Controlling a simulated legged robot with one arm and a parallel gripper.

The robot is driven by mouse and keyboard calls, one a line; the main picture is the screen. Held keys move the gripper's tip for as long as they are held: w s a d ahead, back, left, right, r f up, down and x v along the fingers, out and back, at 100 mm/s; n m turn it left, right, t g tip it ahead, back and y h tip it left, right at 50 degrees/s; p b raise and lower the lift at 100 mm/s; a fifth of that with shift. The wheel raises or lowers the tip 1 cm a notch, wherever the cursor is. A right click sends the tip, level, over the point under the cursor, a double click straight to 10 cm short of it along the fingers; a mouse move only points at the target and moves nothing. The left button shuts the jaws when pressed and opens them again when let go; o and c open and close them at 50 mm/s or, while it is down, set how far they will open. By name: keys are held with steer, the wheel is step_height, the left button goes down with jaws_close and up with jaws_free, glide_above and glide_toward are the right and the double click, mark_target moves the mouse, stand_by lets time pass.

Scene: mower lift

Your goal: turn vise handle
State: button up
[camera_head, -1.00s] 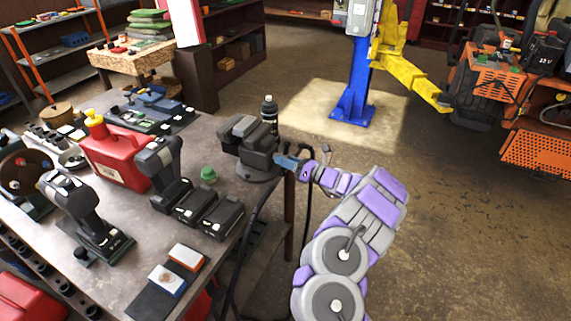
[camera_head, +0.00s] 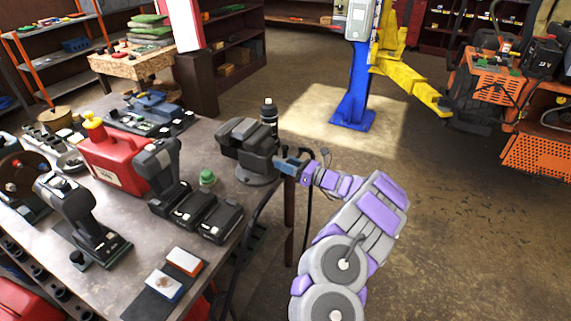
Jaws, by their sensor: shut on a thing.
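A dark grey vise (camera_head: 248,143) is mounted at the right edge of the workbench (camera_head: 140,240). My gripper (camera_head: 287,165) is at the vise's front right side, where its handle would be, and it is shut on the handle. The handle itself is too small and too covered by the gripper to make out. My purple and grey arm reaches up to the vise from the lower right, beyond the bench edge.
A green-capped jar (camera_head: 208,179), black batteries (camera_head: 195,211), a drill (camera_head: 163,172) and a red fuel can (camera_head: 115,155) crowd the bench. A black cable hangs beside the bench.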

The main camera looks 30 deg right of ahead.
steer(key=o, duration=0.9)
steer(key=shift+w+f, duration=0.1)
steer(key=shift+f, duration=0.25)
steer(key=shift+o, duration=0.7)
steer(key=shift+d+r, duration=0.1)
steer(key=shift+r, duration=0.1)
steer(key=p+v, duration=0.3)
steer(key=v, duration=1.4)
steer(key=shift+d+f+p, duration=0.15)
steer(key=shift+p, duration=0.25)
